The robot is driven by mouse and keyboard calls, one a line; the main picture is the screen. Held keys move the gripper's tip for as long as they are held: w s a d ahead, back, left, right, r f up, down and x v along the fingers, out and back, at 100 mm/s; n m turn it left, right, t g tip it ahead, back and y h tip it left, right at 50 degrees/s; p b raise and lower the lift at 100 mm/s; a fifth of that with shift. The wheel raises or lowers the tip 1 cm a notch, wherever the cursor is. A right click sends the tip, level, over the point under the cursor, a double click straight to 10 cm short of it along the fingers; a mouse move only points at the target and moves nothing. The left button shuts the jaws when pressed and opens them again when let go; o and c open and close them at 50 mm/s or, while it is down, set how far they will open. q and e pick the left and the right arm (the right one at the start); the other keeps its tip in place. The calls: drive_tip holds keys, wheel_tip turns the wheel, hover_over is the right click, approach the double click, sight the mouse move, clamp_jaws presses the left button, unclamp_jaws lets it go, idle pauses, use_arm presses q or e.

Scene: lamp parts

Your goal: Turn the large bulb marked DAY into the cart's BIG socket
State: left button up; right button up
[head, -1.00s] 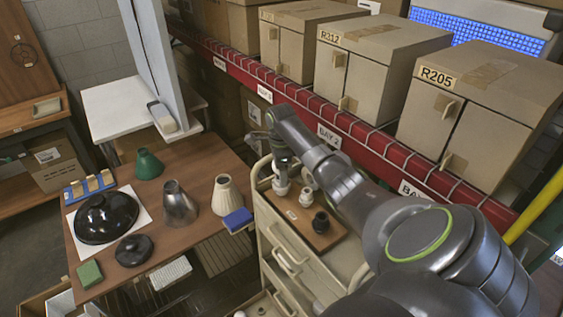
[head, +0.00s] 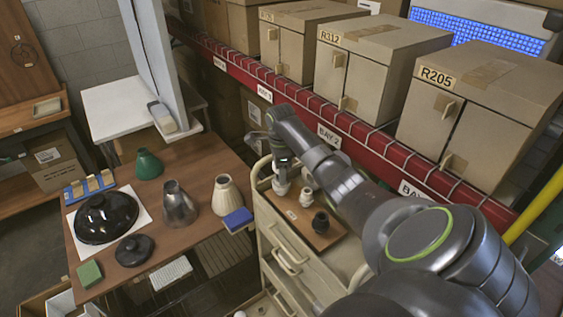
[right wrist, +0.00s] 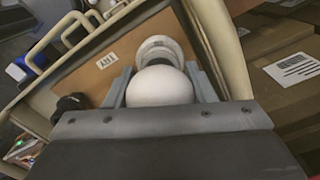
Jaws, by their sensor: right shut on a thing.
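The large white bulb (right wrist: 160,87) sits between the two fingers of my right gripper (right wrist: 162,88) in the right wrist view. The gripper is shut on it. A round white socket (right wrist: 158,46) shows just past the bulb, in line with it; I cannot tell how deep the bulb's base is in it. No DAY mark shows on the visible side. In the head view my right gripper (head: 283,162) points down over the white socket (head: 281,187) on the cart's wooden board (head: 318,237). A small label (right wrist: 103,66) lies beside the socket, its text unclear. My left gripper is out of view.
Another white socket (head: 306,197) and a black one (head: 321,222) stand close by on the cart (head: 274,234). A red shelf beam (head: 360,144) runs behind my arm. The table at left holds lamp shades (head: 228,196) and a blue box (head: 237,219).

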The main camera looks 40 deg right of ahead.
drive_tip(key=m, duration=0.5)
drive_tip(key=shift+w, duration=0.1)
drive_tip(key=o, duration=0.9)
drive_tip(key=shift+d, duration=0.1)
